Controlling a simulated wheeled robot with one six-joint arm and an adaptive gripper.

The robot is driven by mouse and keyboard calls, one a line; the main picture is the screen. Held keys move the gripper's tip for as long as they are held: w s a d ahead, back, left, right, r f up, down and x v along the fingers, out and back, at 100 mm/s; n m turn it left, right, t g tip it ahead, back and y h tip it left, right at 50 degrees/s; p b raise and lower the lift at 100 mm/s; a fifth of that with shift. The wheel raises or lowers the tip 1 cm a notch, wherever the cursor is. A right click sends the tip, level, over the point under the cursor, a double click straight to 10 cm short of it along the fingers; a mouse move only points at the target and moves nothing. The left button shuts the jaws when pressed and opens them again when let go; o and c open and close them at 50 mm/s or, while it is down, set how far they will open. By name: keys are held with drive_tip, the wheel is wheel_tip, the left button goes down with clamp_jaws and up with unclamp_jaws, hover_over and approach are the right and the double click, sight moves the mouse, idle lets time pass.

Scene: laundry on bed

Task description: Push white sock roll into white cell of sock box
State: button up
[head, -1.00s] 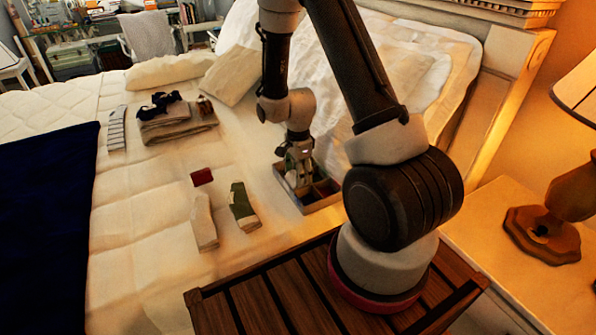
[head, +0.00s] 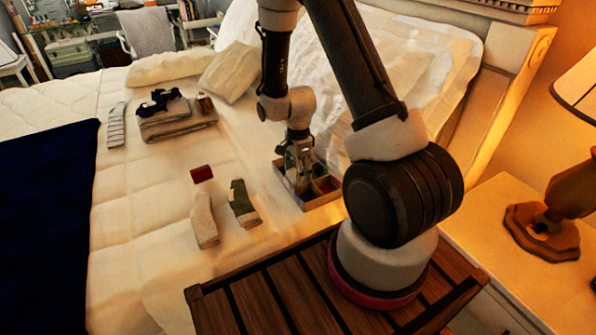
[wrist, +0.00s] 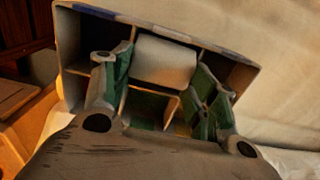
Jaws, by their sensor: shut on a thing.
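The sock box (head: 322,203) lies on the bed beside the wooden slatted surface, and its dividers and walls show in the wrist view (wrist: 70,45). The white sock roll (wrist: 166,62) sits between my two fingers, within a cell by the far wall of the box. My gripper (wrist: 165,72) points down into the box and is shut on the roll; in the head view my gripper (head: 302,178) hides much of the inside. Green surfaces show at the fingers and below the roll. How deep the roll sits is hard to tell.
A small red item (head: 202,174), a pale sock (head: 204,220) and a green-and-grey sock (head: 242,204) lie left of the box. Folded clothes (head: 178,122) and a striped item (head: 116,125) lie farther back. A lamp (head: 555,205) stands at right.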

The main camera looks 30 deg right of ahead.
drive_tip(key=o, duration=0.9)
wheel_tip(320, 180, up, 12)
idle(0.7)
